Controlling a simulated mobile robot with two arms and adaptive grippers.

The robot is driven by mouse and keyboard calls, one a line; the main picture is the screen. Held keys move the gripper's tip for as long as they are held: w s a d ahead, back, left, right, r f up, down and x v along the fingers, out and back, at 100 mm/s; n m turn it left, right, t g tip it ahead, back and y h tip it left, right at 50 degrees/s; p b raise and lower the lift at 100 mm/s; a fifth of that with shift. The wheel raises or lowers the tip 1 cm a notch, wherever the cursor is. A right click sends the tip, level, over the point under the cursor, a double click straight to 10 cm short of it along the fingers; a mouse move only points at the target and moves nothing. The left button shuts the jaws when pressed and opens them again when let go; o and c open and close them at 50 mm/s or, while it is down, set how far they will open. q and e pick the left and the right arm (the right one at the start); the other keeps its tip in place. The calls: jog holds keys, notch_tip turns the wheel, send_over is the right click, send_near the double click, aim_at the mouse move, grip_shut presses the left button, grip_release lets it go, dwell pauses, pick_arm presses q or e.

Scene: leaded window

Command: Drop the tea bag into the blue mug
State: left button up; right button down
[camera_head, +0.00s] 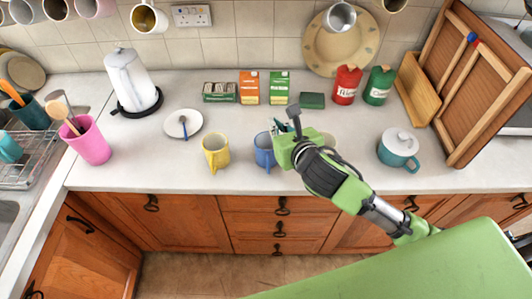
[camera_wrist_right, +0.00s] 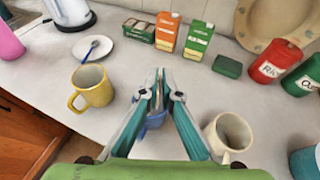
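The blue mug (camera_head: 264,152) stands on the counter below the kitchen wall, right of the yellow mug. My right gripper (camera_head: 282,126) is over its right side, pointing down toward it. In the right wrist view the blue mug (camera_wrist_right: 152,120) is partly hidden behind the fingers. The right fingertips (camera_wrist_right: 160,78) are close together, with a narrow gap. I cannot make out clearly whether a tea bag is between them. No loose tea bag shows clearly elsewhere. A compartmented tea box (camera_head: 220,92) stands at the back. My left gripper is not in view.
The yellow mug (camera_head: 216,152) stands left of the blue mug, and a cream mug (camera_wrist_right: 229,134) stands right. Orange (camera_head: 249,87) and green (camera_head: 279,87) cartons, red (camera_head: 347,84) and green (camera_head: 380,85) canisters line the back. A saucer (camera_head: 173,122) with a blue spoon lies left.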

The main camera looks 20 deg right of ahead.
jog(key=c, duration=2.2)
grip_release()
jog(key=v, duration=0.7)
jog(key=shift+s+r, duration=0.1)
jog(key=shift+s, duration=0.15)
